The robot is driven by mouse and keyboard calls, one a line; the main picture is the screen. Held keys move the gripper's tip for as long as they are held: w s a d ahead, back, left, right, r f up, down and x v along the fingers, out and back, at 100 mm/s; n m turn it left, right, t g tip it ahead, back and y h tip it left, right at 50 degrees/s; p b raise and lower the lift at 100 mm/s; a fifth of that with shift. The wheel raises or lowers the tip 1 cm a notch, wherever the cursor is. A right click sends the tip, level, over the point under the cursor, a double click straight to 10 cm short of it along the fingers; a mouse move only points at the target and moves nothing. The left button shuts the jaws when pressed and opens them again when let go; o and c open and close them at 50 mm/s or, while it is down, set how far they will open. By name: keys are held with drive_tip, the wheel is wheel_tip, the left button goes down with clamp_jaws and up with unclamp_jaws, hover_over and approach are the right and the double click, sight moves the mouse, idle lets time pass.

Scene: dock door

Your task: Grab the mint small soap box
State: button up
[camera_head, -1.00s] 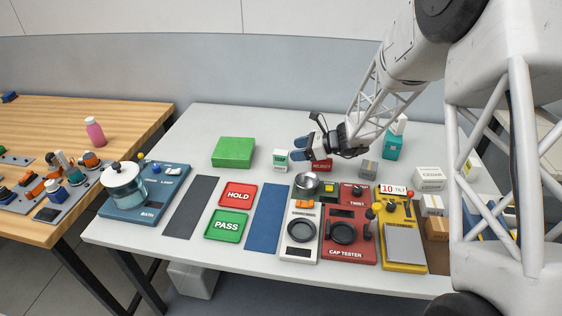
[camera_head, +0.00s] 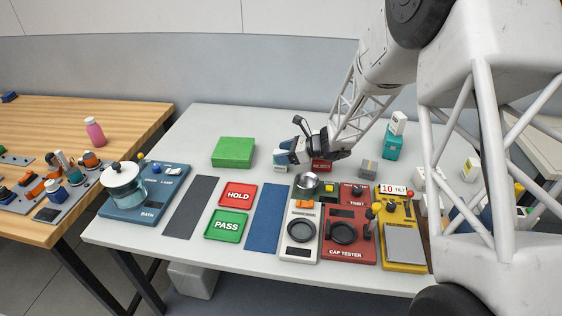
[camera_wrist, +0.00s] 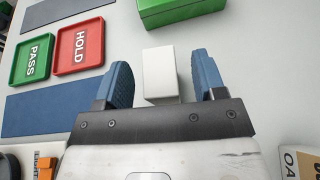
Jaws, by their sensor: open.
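The small soap box (camera_head: 280,169) is white with a green label and stands on the grey table, right of the green box. In the head view my gripper (camera_head: 285,153) covers its upper part. In the wrist view the soap box's plain white top (camera_wrist: 159,70) shows between the two blue fingers of my gripper (camera_wrist: 162,70). The fingers are open, one on each side, with a gap visible on both sides. Whether they reach down to its height is hard to tell.
A green box (camera_head: 233,152) lies left of the soap box. The red bin (camera_head: 321,165) and a metal bowl (camera_head: 307,183) are close on the right and in front. A grey box (camera_head: 369,168) and a teal box (camera_head: 392,146) stand farther right. Table left of the green box is clear.

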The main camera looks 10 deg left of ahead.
sight(281, 152)
drive_tip(key=shift+a+f, duration=0.2)
drive_tip(key=shift+a, duration=0.25)
drive_tip(key=c, duration=1)
drive_tip(key=shift+c, duration=0.2)
drive_tip(key=shift+r, duration=0.2)
wheel_tip(281, 152, up, 10)
drive_tip(key=shift+f, duration=0.15)
idle(0.5)
